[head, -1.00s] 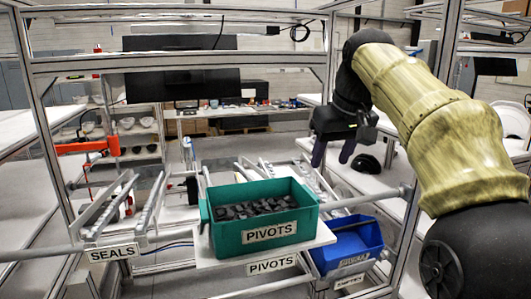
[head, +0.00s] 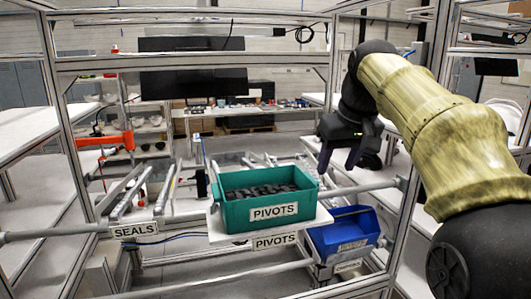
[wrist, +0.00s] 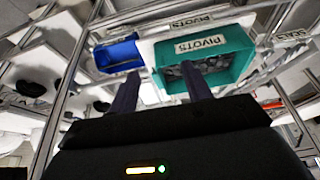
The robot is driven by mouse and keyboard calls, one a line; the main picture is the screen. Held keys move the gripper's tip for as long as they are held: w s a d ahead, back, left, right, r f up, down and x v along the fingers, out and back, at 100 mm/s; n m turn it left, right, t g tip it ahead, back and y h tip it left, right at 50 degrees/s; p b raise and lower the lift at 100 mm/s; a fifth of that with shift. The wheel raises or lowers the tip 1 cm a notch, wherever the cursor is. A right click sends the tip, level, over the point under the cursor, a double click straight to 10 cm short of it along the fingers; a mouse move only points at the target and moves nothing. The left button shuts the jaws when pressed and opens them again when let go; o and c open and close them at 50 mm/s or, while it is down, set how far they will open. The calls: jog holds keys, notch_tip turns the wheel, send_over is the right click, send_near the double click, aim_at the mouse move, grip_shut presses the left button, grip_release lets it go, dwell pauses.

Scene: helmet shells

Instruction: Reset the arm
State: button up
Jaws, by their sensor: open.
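My gripper (head: 340,160) hangs from my arm, right of the middle in the head view. Its two dark fingers point down and stand apart, with nothing between them. It is above and to the right of the green bin in the picture. In the wrist view the two fingers (wrist: 161,90) also show spread and empty, with the bins beyond them.
A green bin (head: 237,217) labelled PIVOTS holds dark parts on a white shelf. A blue bin (head: 345,240) sits lower right. Metal frame posts and a horizontal rail surround them. A SEALS label (head: 135,230) and rails are at left. An orange-red clamp-like fixture (head: 105,140) stands behind.

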jog(key=s+f+m+g, duration=0.1)
jog(key=s+f, duration=0.1)
jog(key=f, duration=0.9)
jog(key=s+f+m, duration=0.1)
jog(key=s+f, duration=0.1)
jog(key=f, duration=1)
jog(key=s+f+m+h, duration=0.1)
jog(key=s+f, duration=1.1)
jog(key=f, duration=0.1)
jog(key=shift+s+d+f+g, duration=0.15)
jog(key=shift+s+d+g, duration=0.15)
jog(key=shift+s+d, duration=0.05)
